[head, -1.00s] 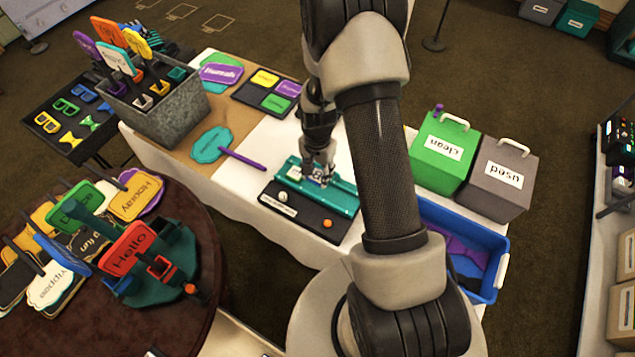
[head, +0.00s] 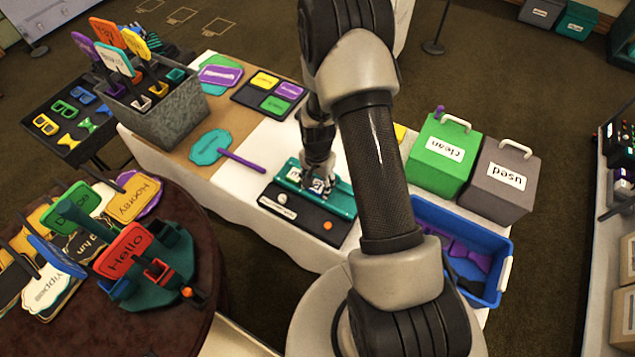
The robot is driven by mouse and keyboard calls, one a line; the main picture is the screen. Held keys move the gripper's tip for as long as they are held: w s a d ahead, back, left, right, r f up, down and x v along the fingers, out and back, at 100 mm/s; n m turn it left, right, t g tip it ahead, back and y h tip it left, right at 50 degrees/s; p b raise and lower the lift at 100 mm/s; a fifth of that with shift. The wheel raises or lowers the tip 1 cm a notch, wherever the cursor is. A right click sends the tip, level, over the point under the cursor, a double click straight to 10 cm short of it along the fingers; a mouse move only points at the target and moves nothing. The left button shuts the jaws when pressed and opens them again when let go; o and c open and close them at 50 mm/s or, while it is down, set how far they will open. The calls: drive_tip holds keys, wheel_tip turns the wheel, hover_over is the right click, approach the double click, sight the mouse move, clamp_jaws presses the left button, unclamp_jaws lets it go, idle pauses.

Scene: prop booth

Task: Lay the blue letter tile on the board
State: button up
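The board, a teal rack (head: 340,200) on a black base, lies on the white-covered table. A pale tile (head: 293,174) with dark marks sits at the left part of the rack. My gripper (head: 318,186) points down at the middle of the rack, with its fingertips at or just above it. Small pale and dark shapes show around the fingertips, too small to read. I cannot pick out a blue letter tile; the fingers may hide it. Whether the fingers are open or shut on something is not clear.
The black base carries a white ball (head: 282,198), an orange ball (head: 327,225) and a white label. A teal sign with a purple handle (head: 242,161) lies left of the rack. Green (head: 445,150) and grey (head: 500,180) boxes and a blue bin (head: 495,290) stand to the right.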

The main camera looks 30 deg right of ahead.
drive_tip(key=shift+o, duration=0.7)
wheel_tip(320, 180, up, 12)
drive_tip(key=p, duration=0.4)
wheel_tip(320, 180, up, 10)
drive_tip(key=r+n+t, duration=0.1)
drive_tip(key=n, duration=0.1)
hover_over(317, 186)
drive_tip(key=a, duration=0.2)
drive_tip(key=s+a+r+n+t, duration=0.1)
drive_tip(key=s+a+r+n, duration=0.15)
drive_tip(key=s+r, duration=0.45)
drive_tip(key=s+a+r+n+t, duration=0.1)
drive_tip(key=s+a+r+n, duration=0.15)
drive_tip(key=s+r, duration=0.45)
drive_tip(key=s+a+r+n+t, duration=0.1)
drive_tip(key=s+a+r+n, duration=0.1)
drive_tip(key=s+r+n, duration=0.2)
drive_tip(key=shift+s+r+t, duration=0.3)
drive_tip(key=shift+s+r, duration=0.25)
drive_tip(key=shift+s, duration=1.1)
